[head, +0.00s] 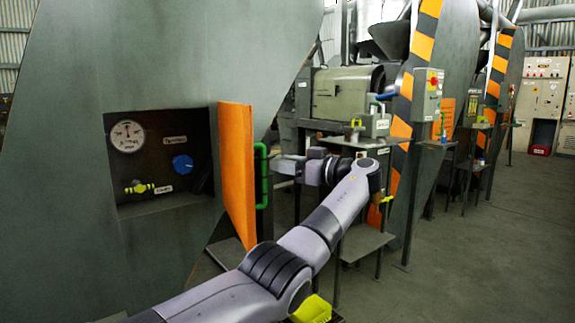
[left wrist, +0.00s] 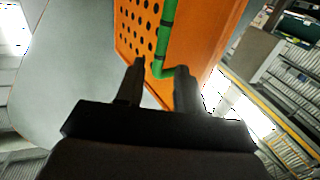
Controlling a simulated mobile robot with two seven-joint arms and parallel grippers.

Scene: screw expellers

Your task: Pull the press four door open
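The orange door (head: 237,172) stands swung outward from the right side of a recess in the large grey press (head: 70,240). Its green bar handle (head: 261,175) is upright on the door's right-hand face. In the left wrist view the door (left wrist: 205,40) shows a perforated face, and the handle (left wrist: 168,35) bends near my fingertips. My left gripper (head: 281,165) is just right of the handle. In the left wrist view its two fingers (left wrist: 160,80) are apart, with the handle's lower end near them; contact is unclear. My right gripper is not in view.
The recess holds a pressure gauge (head: 127,136), a blue knob (head: 182,164) and a yellow valve (head: 139,187). A small metal stand (head: 362,243) is right of my left arm. Other machines line the back. The floor (head: 480,250) at right is clear.

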